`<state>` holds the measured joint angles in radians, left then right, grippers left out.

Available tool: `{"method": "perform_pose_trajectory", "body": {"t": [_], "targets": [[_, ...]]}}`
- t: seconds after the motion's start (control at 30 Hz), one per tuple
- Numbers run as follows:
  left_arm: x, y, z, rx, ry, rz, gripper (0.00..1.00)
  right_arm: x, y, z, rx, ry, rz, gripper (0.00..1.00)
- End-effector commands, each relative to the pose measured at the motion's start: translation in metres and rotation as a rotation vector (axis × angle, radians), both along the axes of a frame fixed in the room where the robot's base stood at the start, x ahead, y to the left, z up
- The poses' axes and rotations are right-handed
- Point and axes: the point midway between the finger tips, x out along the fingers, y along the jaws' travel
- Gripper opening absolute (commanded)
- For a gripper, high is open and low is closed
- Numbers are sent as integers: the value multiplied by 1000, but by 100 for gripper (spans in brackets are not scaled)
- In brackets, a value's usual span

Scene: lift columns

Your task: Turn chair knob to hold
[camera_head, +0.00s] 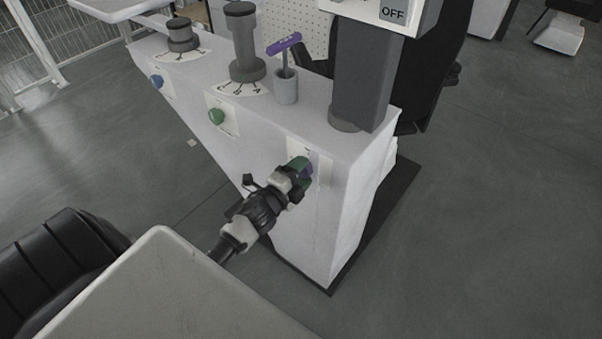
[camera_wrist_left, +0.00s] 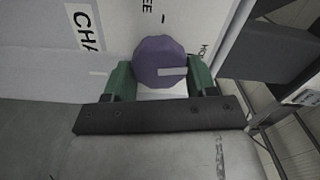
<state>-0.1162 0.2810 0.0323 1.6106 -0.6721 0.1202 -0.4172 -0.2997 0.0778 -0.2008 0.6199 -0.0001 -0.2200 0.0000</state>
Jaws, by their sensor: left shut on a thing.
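The purple chair knob (camera_wrist_left: 160,52) is a faceted disc with a white marker line, on the white panel in the left wrist view. The line points to the right, just below the partly visible "HO" label (camera_wrist_left: 204,49). Part of another label, "EE" (camera_wrist_left: 163,5), shows above the knob, and "CHA" (camera_wrist_left: 85,25) at upper left. My left gripper (camera_wrist_left: 160,74) has its two green fingers shut on the knob, one each side. My right gripper is not in view.
A green button (camera_head: 216,116) and blue button (camera_head: 157,81) sit on the console side. A purple T-handle (camera_head: 284,44), a tall grey dial (camera_head: 242,40) and a grey column (camera_head: 362,75) stand on top. A black chair (camera_head: 70,250) and pale surface (camera_head: 170,285) are nearby.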

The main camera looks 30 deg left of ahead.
Motion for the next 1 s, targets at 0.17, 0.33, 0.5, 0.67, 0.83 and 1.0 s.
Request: {"method": "perform_pose_trajectory", "body": {"t": [0.17, 0.33, 0.5, 0.67, 0.83, 1.0], "targets": [[-1, 0, -3, 108, -6, 0, 33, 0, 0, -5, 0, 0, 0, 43], [-1, 0, -3, 173, -12, -1, 33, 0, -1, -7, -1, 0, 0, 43], [-1, 0, -3, 208, -14, -1, 33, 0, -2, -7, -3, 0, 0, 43], [-1, 0, -3, 218, -15, -1, 33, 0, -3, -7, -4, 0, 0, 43], [-1, 0, -3, 220, -14, -1, 33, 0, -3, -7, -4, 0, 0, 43], [-1, 0, -3, 220, -14, -1, 61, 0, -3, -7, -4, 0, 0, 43]]}}
